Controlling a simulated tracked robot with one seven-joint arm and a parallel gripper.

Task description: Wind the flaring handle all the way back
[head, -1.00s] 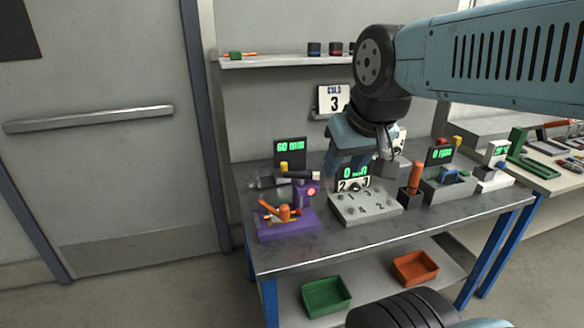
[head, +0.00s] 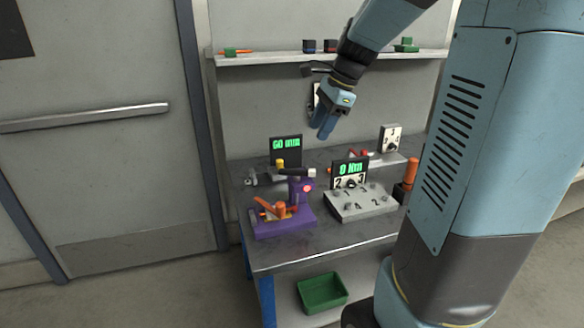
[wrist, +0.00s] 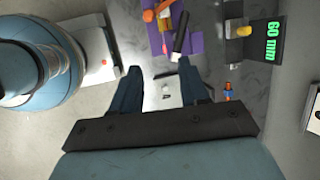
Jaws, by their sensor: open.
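A flaring device with a purple base (head: 290,228) stands on the front left of the bench. A black handle (head: 297,172) with a pale end lies across its top, and an orange lever (head: 272,209) sits lower on it. In the wrist view the black handle (wrist: 181,34) and purple base (wrist: 196,42) show at the top, beyond my fingertips. My gripper (head: 322,131) is open and empty, pointing down above the back of the bench. It is behind and above the device, apart from the handle. Its spread fingers also show in the wrist view (wrist: 160,68).
A display (head: 286,146) reading 60 mm stands behind the device. A grey numbered block (head: 360,204) with a 0 Nm display (head: 350,168) is close on its right. A shelf (head: 280,59) runs above the bench. A green bin (head: 322,292) sits below.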

